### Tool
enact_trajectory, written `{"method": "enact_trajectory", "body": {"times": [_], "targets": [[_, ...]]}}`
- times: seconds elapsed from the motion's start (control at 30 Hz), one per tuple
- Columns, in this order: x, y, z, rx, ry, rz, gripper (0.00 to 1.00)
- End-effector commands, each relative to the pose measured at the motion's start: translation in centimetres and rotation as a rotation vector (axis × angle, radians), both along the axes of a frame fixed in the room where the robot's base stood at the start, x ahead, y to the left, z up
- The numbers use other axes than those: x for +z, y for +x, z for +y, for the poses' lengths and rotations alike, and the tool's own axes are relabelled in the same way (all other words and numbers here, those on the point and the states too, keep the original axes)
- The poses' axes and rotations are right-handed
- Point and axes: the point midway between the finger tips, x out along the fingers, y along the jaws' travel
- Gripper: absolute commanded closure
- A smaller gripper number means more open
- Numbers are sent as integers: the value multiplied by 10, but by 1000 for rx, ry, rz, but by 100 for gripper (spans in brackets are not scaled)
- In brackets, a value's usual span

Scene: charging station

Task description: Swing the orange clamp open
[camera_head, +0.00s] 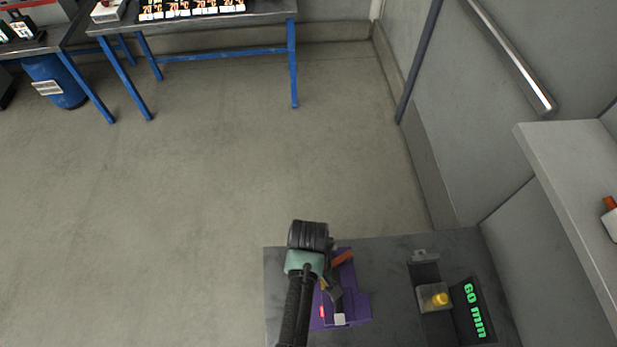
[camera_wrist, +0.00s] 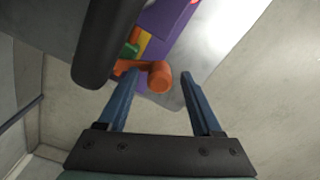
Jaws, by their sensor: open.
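The orange clamp (camera_wrist: 159,76) shows in the wrist view as a rounded orange end with an arm running left, attached at the purple fixture (camera_wrist: 160,17). My gripper (camera_wrist: 160,73) is open, with one blue finger on each side of the orange end in the picture. I cannot tell whether either finger touches it. In the head view, the orange clamp (camera_head: 342,258) sticks up at the far end of the purple fixture (camera_head: 356,309), just right of my wrist. My arm hides the fixture's left part.
The fixture stands on a grey table (camera_head: 390,275). A pale shelf (camera_head: 572,180) juts out at the right.

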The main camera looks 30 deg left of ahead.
Motion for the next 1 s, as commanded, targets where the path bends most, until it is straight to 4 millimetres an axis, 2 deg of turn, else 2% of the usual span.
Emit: {"method": "enact_trajectory", "body": {"times": [0.17,0.47,0.83,1.0], "targets": [[-10,0,0,0,0,-1,34],[-12,0,0,0,0,-1,34],[-12,0,0,0,0,-1,100],[-12,0,0,0,1,-1,100]]}}
